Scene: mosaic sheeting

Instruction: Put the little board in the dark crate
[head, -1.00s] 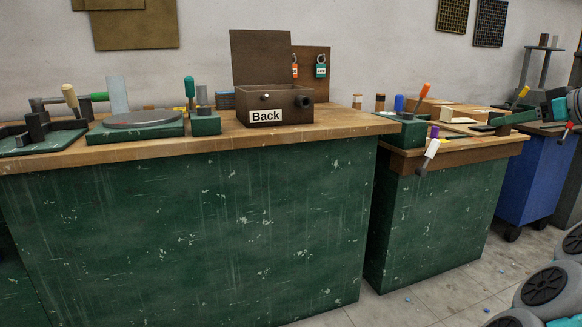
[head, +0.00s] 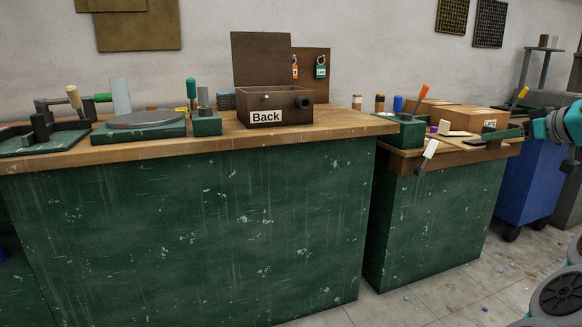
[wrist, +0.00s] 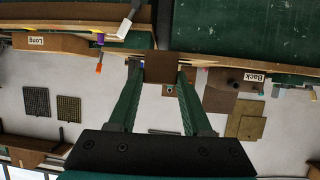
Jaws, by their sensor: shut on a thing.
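My gripper (head: 488,138) is at the right in the head view, over the smaller bench. In the wrist view its two green fingers are shut on the little board (wrist: 160,68), a small flat brown square held at the fingertips. In the head view the board (head: 473,142) shows only as a thin dark edge. The dark crate (head: 292,108), a dark brown box labelled "Back" with its lid raised, stands on the large bench, well left of my gripper.
A brown box (head: 470,114) labelled "Long" stands on the smaller bench (head: 430,220). A green tool base with an orange handle (head: 424,91) sits at its left. Green-based tools (head: 140,122) occupy the large bench's left part. A gap separates the benches.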

